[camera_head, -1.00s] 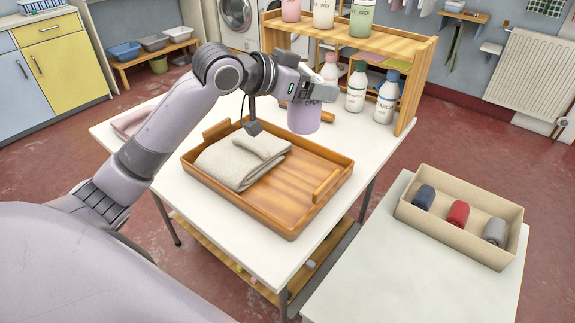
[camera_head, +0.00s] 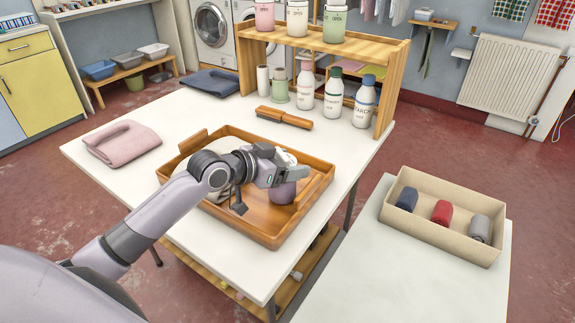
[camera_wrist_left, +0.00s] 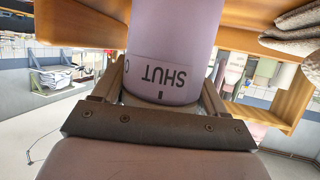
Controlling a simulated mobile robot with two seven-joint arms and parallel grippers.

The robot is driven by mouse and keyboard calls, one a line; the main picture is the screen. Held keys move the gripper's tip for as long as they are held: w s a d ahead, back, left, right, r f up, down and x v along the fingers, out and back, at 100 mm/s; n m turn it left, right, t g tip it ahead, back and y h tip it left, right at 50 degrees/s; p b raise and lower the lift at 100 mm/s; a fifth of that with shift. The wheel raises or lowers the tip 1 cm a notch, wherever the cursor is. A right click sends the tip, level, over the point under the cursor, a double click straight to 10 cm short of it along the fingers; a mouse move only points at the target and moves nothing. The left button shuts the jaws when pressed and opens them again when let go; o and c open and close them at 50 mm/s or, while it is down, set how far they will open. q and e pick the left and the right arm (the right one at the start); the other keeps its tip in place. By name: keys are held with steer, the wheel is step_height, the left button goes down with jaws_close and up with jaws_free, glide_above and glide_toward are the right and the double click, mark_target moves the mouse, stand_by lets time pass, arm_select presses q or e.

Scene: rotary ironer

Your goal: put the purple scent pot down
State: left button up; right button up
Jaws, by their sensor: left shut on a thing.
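The purple scent pot (camera_head: 283,193) is between the fingers of my left gripper (camera_head: 290,177), over the right part of the wooden tray (camera_head: 262,238). In the left wrist view the pot (camera_wrist_left: 175,40) fills the middle, with the word SHUT upside down on its band. The gripper is shut on it, with a finger on each side. The pot's base is cut off there, so I cannot tell whether it touches the tray floor. My arm hides much of the tray's left part. My right gripper is not in view.
A pink folded cloth (camera_head: 122,144) lies left of the tray. A wooden-handled item (camera_head: 284,118), several bottles (camera_head: 333,92) and a wooden shelf (camera_head: 392,80) with pots stand behind. A beige box (camera_head: 440,228) with rolled cloths is on the right table. The front-left tabletop is clear.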

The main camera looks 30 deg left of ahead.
arm_select(q)
steer(key=shift+f, duration=0.2)
steer(key=o, duration=0.9)
steer(key=shift+r, duration=0.2)
steer(key=p+v, duration=0.1)
steer(key=v, duration=1.1)
steer(key=shift+f, duration=0.1)
